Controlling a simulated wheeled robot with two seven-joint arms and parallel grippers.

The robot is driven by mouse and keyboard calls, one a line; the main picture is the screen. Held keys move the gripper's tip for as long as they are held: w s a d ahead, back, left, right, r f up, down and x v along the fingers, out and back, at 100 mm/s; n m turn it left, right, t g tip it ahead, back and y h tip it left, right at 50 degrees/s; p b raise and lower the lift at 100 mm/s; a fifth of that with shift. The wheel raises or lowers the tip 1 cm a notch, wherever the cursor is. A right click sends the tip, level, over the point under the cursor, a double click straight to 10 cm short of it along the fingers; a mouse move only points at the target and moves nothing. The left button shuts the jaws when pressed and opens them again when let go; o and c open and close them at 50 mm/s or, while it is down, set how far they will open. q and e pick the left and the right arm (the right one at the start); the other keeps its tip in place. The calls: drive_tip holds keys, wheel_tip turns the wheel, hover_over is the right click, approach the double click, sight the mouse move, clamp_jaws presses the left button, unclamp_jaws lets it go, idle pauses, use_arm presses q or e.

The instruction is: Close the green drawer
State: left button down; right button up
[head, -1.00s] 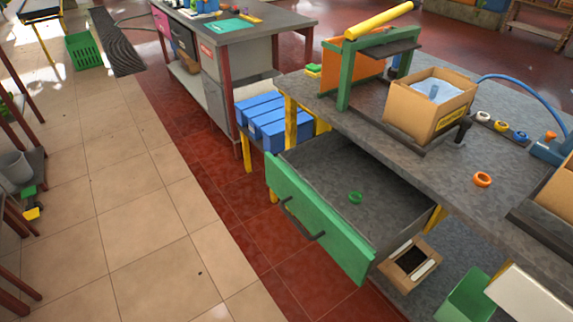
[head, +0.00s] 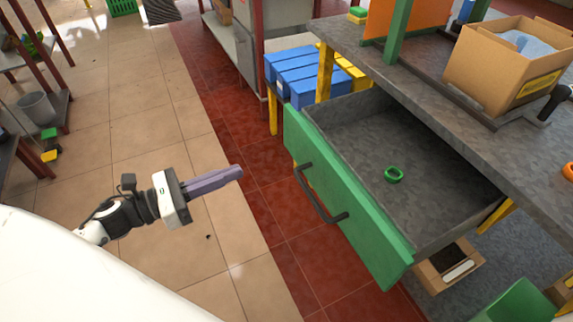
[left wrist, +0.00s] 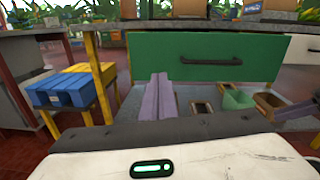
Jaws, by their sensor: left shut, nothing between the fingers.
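The green drawer (head: 345,200) stands pulled out from under the grey workbench, with its dark bar handle (head: 320,195) on the front. A small green ring (head: 393,174) lies inside it. My left gripper (head: 240,172) is shut and empty, its purple fingers pointing towards the drawer front from the left, with a gap between. In the left wrist view, the shut fingers (left wrist: 160,80) show below the green front (left wrist: 200,55), and the handle (left wrist: 210,61) is to their right. A purplish bar at that view's right edge looks like part of my right gripper (left wrist: 295,113); its jaws are unclear.
Blue bins (head: 305,75) stand beyond the drawer's far end. An open cardboard box (head: 505,65) is on the workbench (head: 430,95). A small carton (head: 447,270) and a green bin (head: 515,300) are below it. The floor before the drawer is clear.

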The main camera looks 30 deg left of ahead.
use_arm(q)
drive_tip(key=m, duration=0.2)
approach(301, 149)
drive_tip(key=shift+g+h, duration=0.3)
drive_tip(key=x, duration=0.4)
drive_tip(key=shift+w+p, duration=0.3)
drive_tip(key=shift+w, duration=0.15)
drive_tip(key=shift+x, duration=0.9)
